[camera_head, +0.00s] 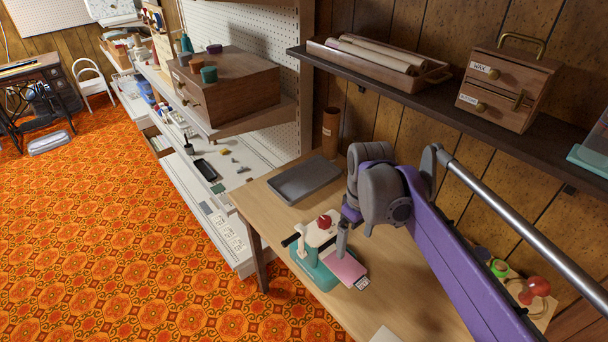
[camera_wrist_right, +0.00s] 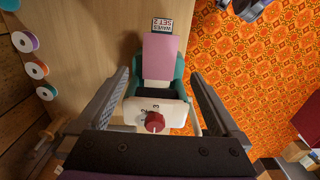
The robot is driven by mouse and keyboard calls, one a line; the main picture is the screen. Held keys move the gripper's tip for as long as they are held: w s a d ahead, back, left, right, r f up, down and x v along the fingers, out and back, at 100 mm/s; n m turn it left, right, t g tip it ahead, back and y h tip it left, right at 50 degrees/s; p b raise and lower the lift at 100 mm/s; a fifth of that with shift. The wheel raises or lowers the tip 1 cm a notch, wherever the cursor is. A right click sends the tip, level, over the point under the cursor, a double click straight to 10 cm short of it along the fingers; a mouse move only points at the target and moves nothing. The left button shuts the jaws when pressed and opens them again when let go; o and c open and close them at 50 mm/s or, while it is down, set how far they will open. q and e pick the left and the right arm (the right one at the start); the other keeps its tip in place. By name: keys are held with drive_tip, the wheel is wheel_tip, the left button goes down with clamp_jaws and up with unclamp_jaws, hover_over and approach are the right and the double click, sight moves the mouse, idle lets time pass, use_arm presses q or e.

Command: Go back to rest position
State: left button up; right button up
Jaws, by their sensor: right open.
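My right gripper (camera_head: 342,238) hangs over the wooden table, and its arm comes in from the right. In the right wrist view its two fingers (camera_wrist_right: 160,76) are spread wide apart with nothing held between them. Below and between them is a teal-and-white device (camera_wrist_right: 158,107) with a red knob (camera_wrist_right: 154,122). A pink piece (camera_wrist_right: 160,56) with a black-and-white label lies at the device's far end. In the head view the device (camera_head: 316,270) stands on the table, with the pink piece (camera_head: 345,268) on its right. My left gripper is not in view.
A grey tray (camera_head: 303,180) lies on the table (camera_head: 405,285) behind the device. A dark shelf (camera_head: 425,95) with a wooden tray and small drawer box runs above. Colored spools and a red-topped item (camera_head: 538,286) sit at right. Orange patterned floor (camera_head: 120,230) is open at left.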

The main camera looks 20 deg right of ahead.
drive_tip(key=s+a+f+m+t+p, duration=0.2)
drive_tip(key=s+a, duration=0.1)
drive_tip(key=s, duration=0.4)
drive_tip(key=s+a+f+m+t+p, duration=0.2)
drive_tip(key=s+a+f+t, duration=0.1)
drive_tip(key=s, duration=0.4)
drive_tip(key=shift+a+f, duration=0.15)
drive_tip(key=shift+a, duration=0.6)
